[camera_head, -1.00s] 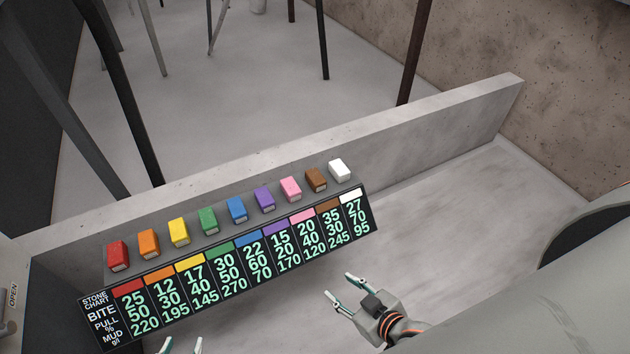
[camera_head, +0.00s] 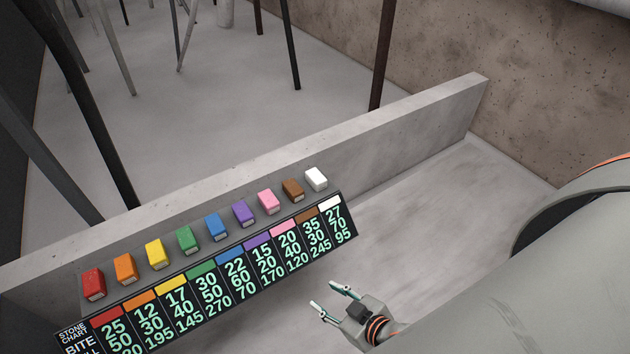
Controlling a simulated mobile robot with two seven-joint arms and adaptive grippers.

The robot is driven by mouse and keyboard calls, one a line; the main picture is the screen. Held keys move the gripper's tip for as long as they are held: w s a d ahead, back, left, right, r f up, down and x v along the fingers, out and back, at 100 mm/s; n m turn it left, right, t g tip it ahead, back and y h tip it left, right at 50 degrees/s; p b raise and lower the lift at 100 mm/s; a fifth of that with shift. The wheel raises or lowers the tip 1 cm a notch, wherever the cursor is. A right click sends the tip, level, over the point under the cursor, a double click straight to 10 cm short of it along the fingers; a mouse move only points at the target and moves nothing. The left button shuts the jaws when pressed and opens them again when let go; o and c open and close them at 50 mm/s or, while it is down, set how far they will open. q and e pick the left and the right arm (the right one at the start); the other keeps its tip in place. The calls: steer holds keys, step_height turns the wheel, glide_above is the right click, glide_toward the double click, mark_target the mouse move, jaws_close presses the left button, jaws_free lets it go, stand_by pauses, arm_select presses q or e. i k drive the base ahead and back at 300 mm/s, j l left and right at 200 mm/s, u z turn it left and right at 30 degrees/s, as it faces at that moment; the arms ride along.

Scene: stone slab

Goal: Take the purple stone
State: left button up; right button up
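The purple stone (camera_head: 244,213) is a small block in a row of coloured stones on a grey ledge, between the blue stone (camera_head: 216,226) and the pink stone (camera_head: 268,201). It stands above the purple column of the stone chart (camera_head: 262,259). My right gripper (camera_head: 326,299) is at the lower middle right, below and to the right of the purple stone and well apart from it. Its two fingers are spread with nothing between them. My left gripper is out of the picture.
Red (camera_head: 94,283), orange (camera_head: 125,268), yellow (camera_head: 157,253) and green (camera_head: 188,240) stones sit left of the blue one; brown (camera_head: 293,190) and white (camera_head: 316,179) stones sit right. A low concrete wall (camera_head: 400,125) runs behind the row. The floor right of the chart is clear.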

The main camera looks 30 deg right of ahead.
mark_target(242, 213)
steer(key=l+u, duration=0.25)
steer(key=k+l+u, duration=0.25)
steer(key=l+u, duration=0.25)
steer(key=l, duration=0.15)
